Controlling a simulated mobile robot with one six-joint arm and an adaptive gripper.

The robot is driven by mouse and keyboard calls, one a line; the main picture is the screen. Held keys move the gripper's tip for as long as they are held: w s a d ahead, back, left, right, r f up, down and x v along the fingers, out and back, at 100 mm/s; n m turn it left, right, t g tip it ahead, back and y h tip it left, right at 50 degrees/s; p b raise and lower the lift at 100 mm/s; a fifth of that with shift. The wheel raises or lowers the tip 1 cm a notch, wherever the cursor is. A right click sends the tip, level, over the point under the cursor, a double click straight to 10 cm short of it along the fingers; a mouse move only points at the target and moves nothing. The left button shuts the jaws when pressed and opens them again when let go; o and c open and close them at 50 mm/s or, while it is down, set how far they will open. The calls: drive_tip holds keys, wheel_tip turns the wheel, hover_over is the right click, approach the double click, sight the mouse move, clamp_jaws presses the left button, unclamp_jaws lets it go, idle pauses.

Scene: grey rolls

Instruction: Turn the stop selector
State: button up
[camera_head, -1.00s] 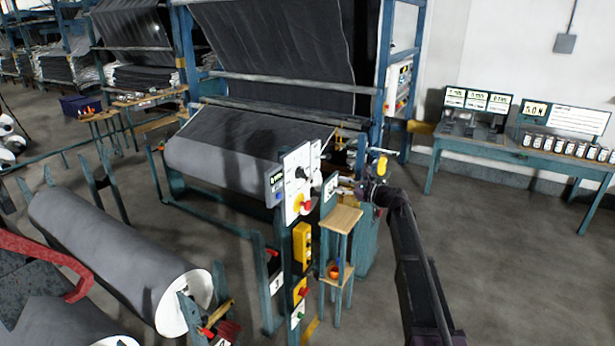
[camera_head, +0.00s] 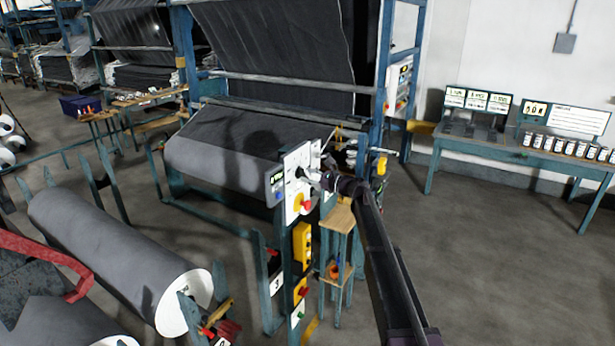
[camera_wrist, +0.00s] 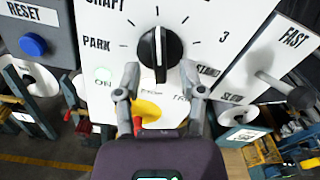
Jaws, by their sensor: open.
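A black rotary knob (camera_wrist: 170,46) with a white pointer line sits on a white panel (camera_wrist: 110,40) in the wrist view.
A blue RESET button (camera_wrist: 33,44) is at the left, and a FAST/SLOW lever (camera_wrist: 282,86) at the right. A small wooden stand (camera_head: 338,218) is under my arm. Grey rolls (camera_head: 115,240) lie left.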

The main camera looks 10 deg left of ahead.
drive_tip(key=shift+w+a, duration=0.1)
drive_tip(key=shift+a, duration=0.25)
clamp_jaws()
drive_tip(key=shift+n, duration=0.3)
drive_tip(key=shift+r+n, duration=0.1)
drive_tip(key=shift+n, duration=7.6)
